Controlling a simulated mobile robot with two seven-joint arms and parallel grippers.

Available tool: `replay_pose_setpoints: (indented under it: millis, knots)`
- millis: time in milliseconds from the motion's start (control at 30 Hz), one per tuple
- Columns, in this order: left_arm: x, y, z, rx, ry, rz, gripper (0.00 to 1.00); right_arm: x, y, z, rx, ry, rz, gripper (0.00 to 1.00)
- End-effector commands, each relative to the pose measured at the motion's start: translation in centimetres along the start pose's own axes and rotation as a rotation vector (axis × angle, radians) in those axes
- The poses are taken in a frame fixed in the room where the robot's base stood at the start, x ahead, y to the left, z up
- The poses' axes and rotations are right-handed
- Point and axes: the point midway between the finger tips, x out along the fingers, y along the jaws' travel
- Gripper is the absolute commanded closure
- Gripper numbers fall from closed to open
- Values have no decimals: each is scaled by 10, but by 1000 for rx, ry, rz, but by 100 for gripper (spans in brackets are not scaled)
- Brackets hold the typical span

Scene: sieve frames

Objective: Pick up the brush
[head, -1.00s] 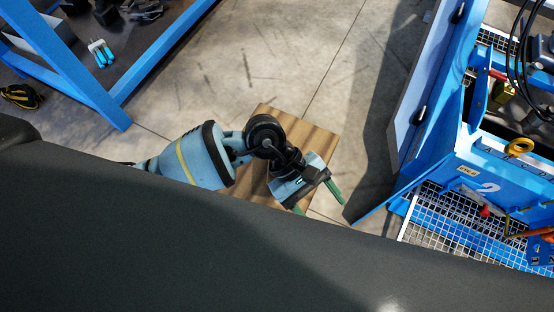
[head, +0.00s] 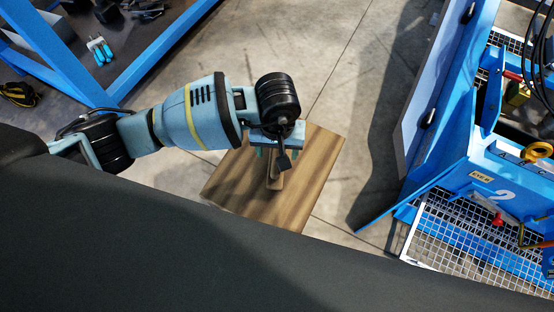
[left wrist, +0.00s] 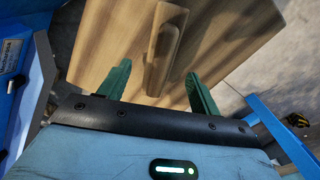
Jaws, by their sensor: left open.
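The brush (head: 276,180) is a brown wooden piece lying on a small wooden table (head: 228,183). It is partly covered by my left gripper in the head view. In the left wrist view the brush (left wrist: 166,45) shows as a long rounded block, with its near end between my fingers in the picture. My left gripper (left wrist: 158,70) is open, with two green fingers, one on each side of the brush. It is over the table in the head view (head: 276,154). How high the fingertips are above the tabletop cannot be told. My right gripper is not in view.
A blue cart (head: 490,165) with white wire grid shelves and tools stands on the right. A blue-framed workbench (head: 60,75) stands at the upper left. Bare concrete floor (head: 300,50) lies between them. My own dark body covers the bottom.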

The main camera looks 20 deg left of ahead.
Motion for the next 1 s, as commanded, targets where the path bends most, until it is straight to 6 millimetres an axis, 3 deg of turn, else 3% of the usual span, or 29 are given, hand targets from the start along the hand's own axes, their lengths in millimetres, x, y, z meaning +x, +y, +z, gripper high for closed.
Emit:
replay_pose_setpoints:
  millis: [233,533,867,1000]
  knots:
    - [10,0,0,-2,-1,1,36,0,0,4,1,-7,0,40]
    - [50,-1,-2,-2,-3,2,36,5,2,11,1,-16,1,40]
    - [56,-1,-3,-1,1,2,36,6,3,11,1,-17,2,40]
    - [56,-1,-3,-1,1,2,53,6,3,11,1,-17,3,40]
